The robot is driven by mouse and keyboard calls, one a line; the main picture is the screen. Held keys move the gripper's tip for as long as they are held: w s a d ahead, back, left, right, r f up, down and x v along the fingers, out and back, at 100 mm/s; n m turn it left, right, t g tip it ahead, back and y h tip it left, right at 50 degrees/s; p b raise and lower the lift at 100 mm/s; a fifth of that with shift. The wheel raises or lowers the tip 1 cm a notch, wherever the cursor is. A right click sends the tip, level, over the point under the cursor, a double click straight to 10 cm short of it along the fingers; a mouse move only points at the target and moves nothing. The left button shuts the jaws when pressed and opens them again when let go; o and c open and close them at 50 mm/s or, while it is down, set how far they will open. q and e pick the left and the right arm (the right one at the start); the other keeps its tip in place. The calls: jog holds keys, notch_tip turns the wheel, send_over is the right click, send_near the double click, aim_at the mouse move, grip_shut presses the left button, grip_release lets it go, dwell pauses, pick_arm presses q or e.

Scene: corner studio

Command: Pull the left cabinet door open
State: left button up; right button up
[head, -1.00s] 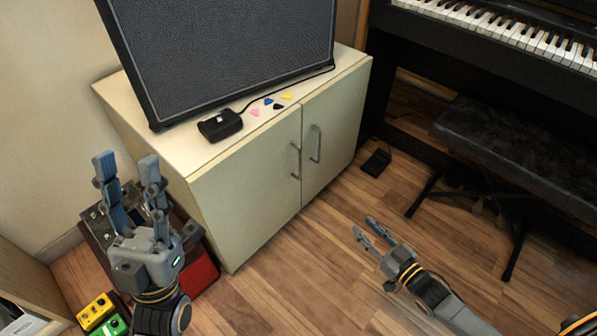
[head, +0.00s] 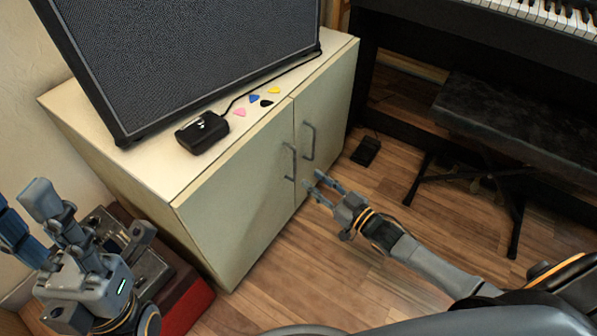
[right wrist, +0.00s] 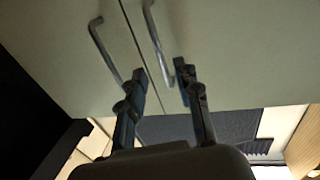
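The cream cabinet's left door (head: 240,205) is closed. Its grey bar handle (head: 290,162) is near the door's right edge and also shows in the right wrist view (right wrist: 155,42). The right door (head: 328,125) is closed too, with its own handle (head: 309,141). My right gripper (head: 314,179) is open and empty, just in front of the cabinet beside the left door's handle. In the right wrist view, which looks upside down, its fingers (right wrist: 159,78) overlap the handle ends; I cannot tell whether they touch. My left gripper (head: 20,198) is open and empty at the lower left.
A speaker (head: 190,50), a small black box (head: 203,132) and several picks stand or lie on the cabinet top. A red box (head: 188,305) is beside the cabinet's left. A piano bench (head: 510,130) and a black pedal (head: 366,151) are at right. Floor in front is clear.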

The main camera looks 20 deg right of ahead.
jog(key=b+x, duration=0.2)
jog(key=x, duration=0.4)
jog(key=shift+w, duration=0.25)
jog(key=shift+a, duration=0.15)
grip_shut()
